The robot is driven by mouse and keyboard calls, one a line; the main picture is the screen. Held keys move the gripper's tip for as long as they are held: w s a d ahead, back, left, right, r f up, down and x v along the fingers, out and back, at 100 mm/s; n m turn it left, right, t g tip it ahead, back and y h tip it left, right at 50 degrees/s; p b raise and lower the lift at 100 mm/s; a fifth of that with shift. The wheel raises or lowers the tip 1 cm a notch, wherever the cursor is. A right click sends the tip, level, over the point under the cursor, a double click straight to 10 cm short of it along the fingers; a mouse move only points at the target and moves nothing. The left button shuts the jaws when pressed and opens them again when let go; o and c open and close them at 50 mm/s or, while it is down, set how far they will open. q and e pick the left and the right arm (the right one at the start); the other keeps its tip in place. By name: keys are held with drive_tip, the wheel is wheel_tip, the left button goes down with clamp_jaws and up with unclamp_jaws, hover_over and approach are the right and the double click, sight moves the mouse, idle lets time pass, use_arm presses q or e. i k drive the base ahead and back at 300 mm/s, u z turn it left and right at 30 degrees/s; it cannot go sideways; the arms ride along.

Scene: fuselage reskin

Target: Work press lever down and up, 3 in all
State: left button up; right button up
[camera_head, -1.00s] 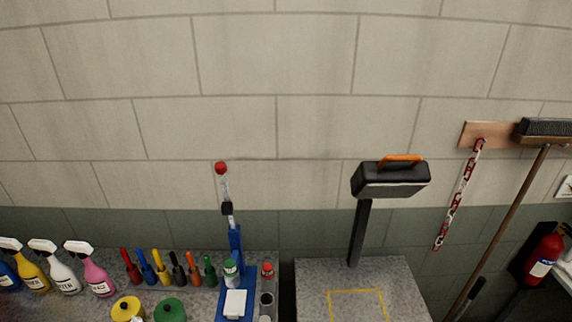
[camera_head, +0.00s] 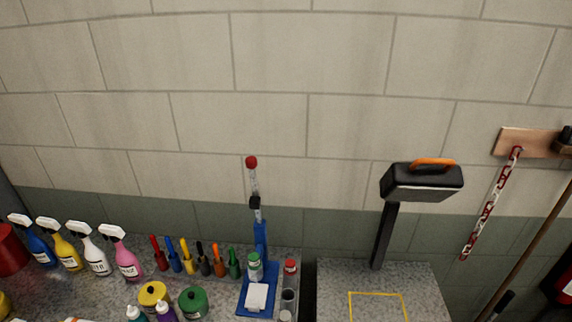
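The press (camera_head: 261,240) is blue and stands on the speckled bench near the middle of the head view. Its lever (camera_head: 254,186) points up, nearly upright, with a red knob (camera_head: 251,162) at the top and a black collar lower down. A white block (camera_head: 257,296) lies on the press's blue base, with a green-capped jar (camera_head: 255,266) just behind it. Neither of my grippers shows in the head view.
Spray bottles (camera_head: 93,250) and several coloured-handled tools (camera_head: 187,256) line the bench left of the press. Yellow (camera_head: 152,294) and green (camera_head: 193,302) round containers sit in front. A separate right-hand bench (camera_head: 335,277) carries a black post with an orange-handled case (camera_head: 422,181).

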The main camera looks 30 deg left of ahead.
sight(251, 162)
drive_tip(key=k, duration=0.45)
drive_tip(key=u, duration=1.2)
drive_tip(key=i, duration=0.5)
